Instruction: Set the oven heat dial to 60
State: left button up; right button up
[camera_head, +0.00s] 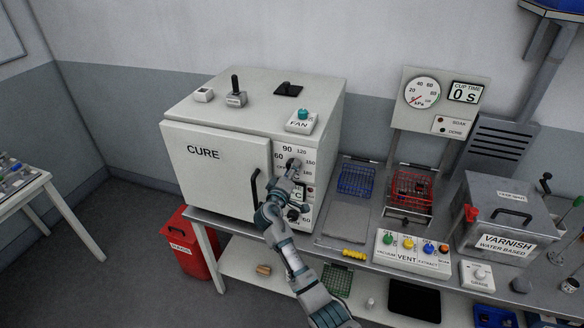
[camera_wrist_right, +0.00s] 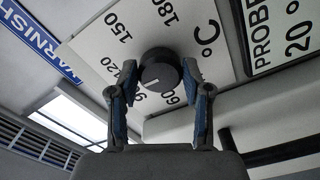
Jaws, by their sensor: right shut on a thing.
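The white oven (camera_head: 222,125) marked CURE stands on the bench with its door shut. Its dark round heat dial (camera_head: 293,163) is on the front panel, right of the door. In the wrist view, the dial (camera_wrist_right: 160,72) sits between the fingers of my right gripper (camera_wrist_right: 160,75), shut on its sides. The dial's white mark points down-left in that picture, appearing between 90 and 60. The 60 is partly hidden by a finger. In the head view my right gripper (camera_head: 290,175) reaches up to the panel. My left gripper is not in view.
The door handle (camera_head: 255,186) is just left of my right arm. A FAN switch box (camera_head: 301,121) sits on the oven top. Wire baskets (camera_head: 411,190), a VENT box (camera_head: 400,250) and a varnish tank (camera_head: 505,218) stand to the right. A red bin (camera_head: 188,249) stands below left.

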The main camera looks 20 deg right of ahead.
jog(key=shift+a+f+n+p, duration=0.15)
jog(key=shift+n+p, duration=1.8)
jog(key=shift+n, duration=1.85)
jog(key=shift+f+n+p, duration=0.15)
jog(key=shift+n+p, duration=1.8)
jog(key=shift+n, duration=1.85)
jog(key=o, duration=0.9)
jog(key=shift+o, duration=1.3)
jog(key=shift+a+r, duration=0.1)
jog(key=shift+r, duration=0.1)
jog(key=shift+r, duration=0.1)
